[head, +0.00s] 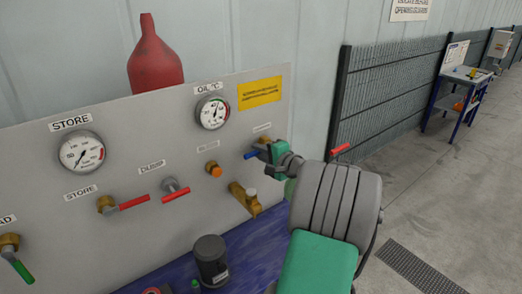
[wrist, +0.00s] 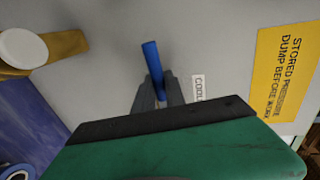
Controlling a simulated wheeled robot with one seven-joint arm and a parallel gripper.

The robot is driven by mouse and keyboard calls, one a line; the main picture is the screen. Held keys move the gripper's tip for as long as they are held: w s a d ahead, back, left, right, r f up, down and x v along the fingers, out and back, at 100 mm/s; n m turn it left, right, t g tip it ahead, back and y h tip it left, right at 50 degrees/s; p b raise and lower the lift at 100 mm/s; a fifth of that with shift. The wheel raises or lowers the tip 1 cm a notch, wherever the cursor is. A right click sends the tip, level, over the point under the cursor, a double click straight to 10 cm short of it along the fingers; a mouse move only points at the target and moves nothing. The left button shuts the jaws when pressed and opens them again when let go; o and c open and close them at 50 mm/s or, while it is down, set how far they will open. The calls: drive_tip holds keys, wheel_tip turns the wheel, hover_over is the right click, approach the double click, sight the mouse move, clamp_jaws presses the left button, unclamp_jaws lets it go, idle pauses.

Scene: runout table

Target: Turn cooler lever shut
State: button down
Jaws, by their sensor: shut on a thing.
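The cooler lever (head: 251,155) is blue and sits at the right end of the grey panel, under a small label. It points left, roughly level, in the head view. My gripper (head: 268,151) is at the panel, shut on the lever. In the wrist view the blue lever (wrist: 151,57) sticks out beyond the dark fingers of my gripper (wrist: 160,93), beside a partly hidden label beginning "COOL" (wrist: 198,88). The lever's pivot is hidden by my gripper.
A brass valve (head: 245,197) and an orange knob (head: 214,169) are just left of my gripper. Red levers (head: 134,202) are farther left. A dark canister (head: 211,261) stands on the blue surface (head: 255,246) below. A red handle (head: 341,149) shows beyond my arm.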

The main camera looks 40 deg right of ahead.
idle(0.4)
drive_tip(key=c, duration=1.4)
unclamp_jaws()
drive_tip(key=shift+s, duration=0.3)
drive_tip(key=b+v, duration=0.2)
drive_tip(key=v, duration=0.5)
drive_tip(key=shift+s+r+b, duration=0.1)
drive_tip(key=shift+r+b, duration=0.05)
drive_tip(key=shift+b, duration=0.15)
